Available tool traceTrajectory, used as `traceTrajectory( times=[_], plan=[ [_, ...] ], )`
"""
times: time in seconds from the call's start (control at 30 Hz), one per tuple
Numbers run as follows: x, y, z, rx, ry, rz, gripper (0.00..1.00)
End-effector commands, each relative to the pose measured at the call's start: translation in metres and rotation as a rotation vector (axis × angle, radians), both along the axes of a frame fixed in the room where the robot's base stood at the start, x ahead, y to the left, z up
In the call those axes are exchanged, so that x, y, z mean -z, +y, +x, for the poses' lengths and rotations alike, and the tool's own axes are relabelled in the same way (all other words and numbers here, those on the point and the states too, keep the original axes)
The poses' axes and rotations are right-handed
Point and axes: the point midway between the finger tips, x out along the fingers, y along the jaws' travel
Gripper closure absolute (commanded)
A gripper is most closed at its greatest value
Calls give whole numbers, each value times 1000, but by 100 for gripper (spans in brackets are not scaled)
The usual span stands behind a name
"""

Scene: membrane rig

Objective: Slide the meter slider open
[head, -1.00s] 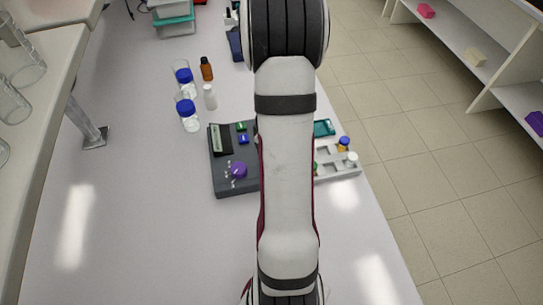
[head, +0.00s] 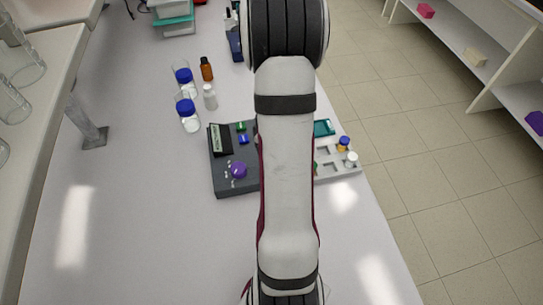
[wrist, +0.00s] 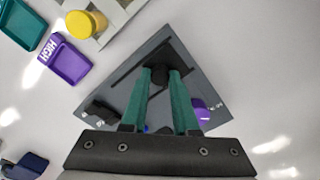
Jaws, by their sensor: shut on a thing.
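The dark grey meter rig lies on the bench, left of my arm in the head view (head: 228,184), its right part hidden behind my arm. In the wrist view the rig (wrist: 192,72) fills the middle, turned at an angle. A black slider knob (wrist: 158,78) sits on a dark slot in its top, partway along. My gripper (wrist: 161,70) has its two teal fingers on either side of this knob and is shut on it. The head view hides my gripper. A purple knob (head: 238,170) and a dark meter display (head: 221,139) are on the rig's left part.
Blue-capped jars (head: 188,116), a white bottle (head: 210,97) and a brown bottle (head: 206,69) stand behind the rig. A pale tray (head: 333,166) with capped vials is right of it. A purple "HIGH" tray (wrist: 66,64) lies nearby. The bench front is clear.

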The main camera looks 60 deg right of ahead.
Motion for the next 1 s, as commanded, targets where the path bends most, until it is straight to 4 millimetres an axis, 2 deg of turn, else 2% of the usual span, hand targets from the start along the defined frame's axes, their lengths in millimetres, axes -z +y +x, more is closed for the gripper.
traceTrajectory(
  times=[0.63, 1.0],
  plan=[
    [0, -1, 2, 1, -1, -1, 100],
    [0, -41, 41, 0, -2, -2, 100]
  ],
)
